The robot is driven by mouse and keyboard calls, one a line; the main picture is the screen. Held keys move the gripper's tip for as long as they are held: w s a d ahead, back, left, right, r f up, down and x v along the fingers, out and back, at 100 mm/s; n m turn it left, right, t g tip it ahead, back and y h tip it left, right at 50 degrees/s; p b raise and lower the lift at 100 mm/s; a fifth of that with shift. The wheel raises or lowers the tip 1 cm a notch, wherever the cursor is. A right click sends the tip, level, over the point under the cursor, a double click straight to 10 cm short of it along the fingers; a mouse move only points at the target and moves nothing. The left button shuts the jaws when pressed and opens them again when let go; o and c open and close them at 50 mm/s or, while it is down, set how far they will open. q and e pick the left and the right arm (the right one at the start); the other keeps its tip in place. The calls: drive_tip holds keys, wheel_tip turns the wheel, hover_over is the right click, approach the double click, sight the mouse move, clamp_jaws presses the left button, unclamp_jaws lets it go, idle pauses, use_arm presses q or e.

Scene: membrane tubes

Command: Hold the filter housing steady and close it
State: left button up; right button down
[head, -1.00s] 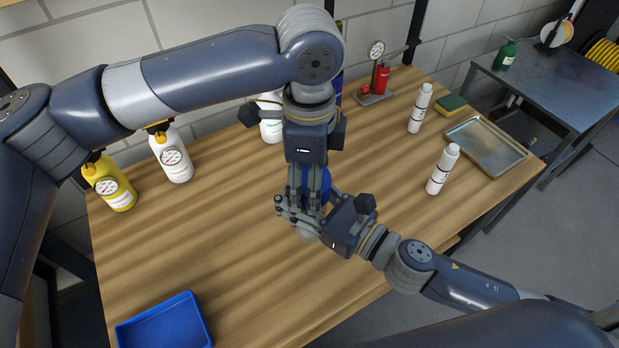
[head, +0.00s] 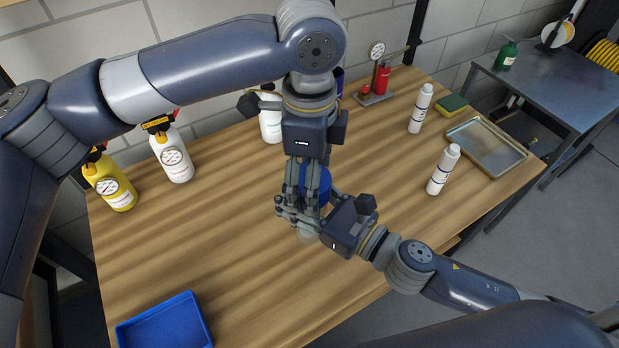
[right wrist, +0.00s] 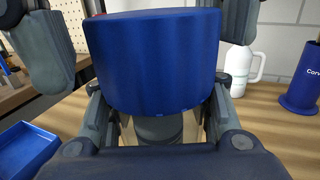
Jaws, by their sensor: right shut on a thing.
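The filter housing has a blue cylindrical upper part (head: 319,187) and a pale lower part (head: 307,235), partly hidden by my grippers in the head view. The upper part (right wrist: 153,60) fills the middle of the right wrist view, with a dark grey part (right wrist: 158,130) under it. My right gripper (head: 304,217) is shut on the housing below the blue part, one finger on each side. My left gripper (head: 308,200) points down from above. Its fingers are spread on either side of the blue part, with a gap showing at the left one in the right wrist view.
A blue tray (head: 165,322) lies at the table's front left. White bottles stand at the right (head: 443,169) and back (head: 271,124); a yellow bottle (head: 114,186) is at the left. A metal tray (head: 487,147) and sponge (head: 452,104) are at the right. The left-middle tabletop is clear.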

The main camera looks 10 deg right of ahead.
use_arm(q)
wheel_tip(320, 180, up, 3)
drive_tip(key=shift+s+r, duration=0.1)
drive_tip(key=shift+r, duration=0.05)
drive_tip(key=r+n, duration=0.1)
drive_tip(key=n, duration=0.1)
drive_tip(key=r+n, duration=0.1)
drive_tip(key=n, duration=0.2)
drive_tip(key=r+n, duration=0.1)
drive_tip(key=n, duration=0.2)
drive_tip(key=shift+r+n, duration=0.25)
drive_tip(key=shift+n, duration=0.05)
drive_tip(key=shift+f, duration=4)
